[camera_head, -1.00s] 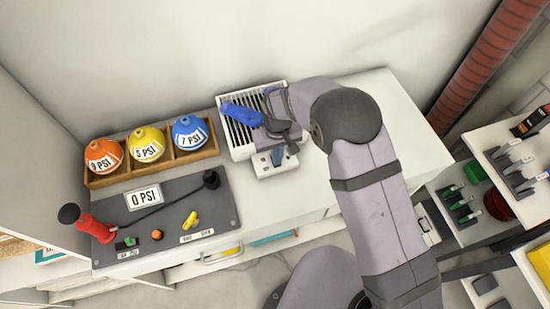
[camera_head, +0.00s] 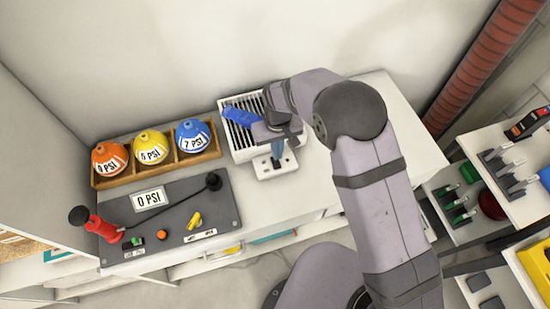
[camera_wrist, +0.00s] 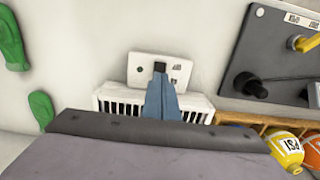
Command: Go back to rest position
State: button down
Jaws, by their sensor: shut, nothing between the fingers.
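My gripper (camera_head: 277,158) is at the middle of the white counter, its blue-grey fingers shut together and empty. In the wrist view its fingertips (camera_wrist: 160,74) appear over the black square on a small white box (camera_wrist: 180,73). I cannot tell whether they touch it. In the head view the white box (camera_head: 290,165) stands in front of a white slatted rack (camera_head: 229,103). A blue object (camera_head: 238,114) shows over the rack, partly hidden by my wrist. My arm reaches in from the lower right and covers part of the counter.
On the left stands a grey panel (camera_head: 175,235) with a red-handled lever (camera_head: 103,228) and a yellow switch (camera_head: 194,221). Behind it, a wooden tray (camera_head: 215,153) holds orange, yellow and blue balls. Green objects (camera_wrist: 10,38) lie near the rack. Counter right of my arm (camera_head: 410,140) is clear.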

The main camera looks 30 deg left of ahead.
jog(key=shift+r, duration=0.65)
jog(key=s+d+g+h, duration=0.3)
jog(key=s+d, duration=0.9)
jog(key=d, duration=0.5)
jog(key=s+d+r+m+y, duration=0.25)
jog(key=d+r+m, duration=0.25)
jog(key=d+r, duration=0.5)
jog(key=w+d+r+m+t, duration=0.3)
jog(key=w+d+m, duration=0.1)
jog(key=d, duration=0.5)
jog(key=shift+w+d+r, duration=0.15)
jog(key=shift+w+d, duration=0.05)
jog(key=shift+w, duration=0.2)
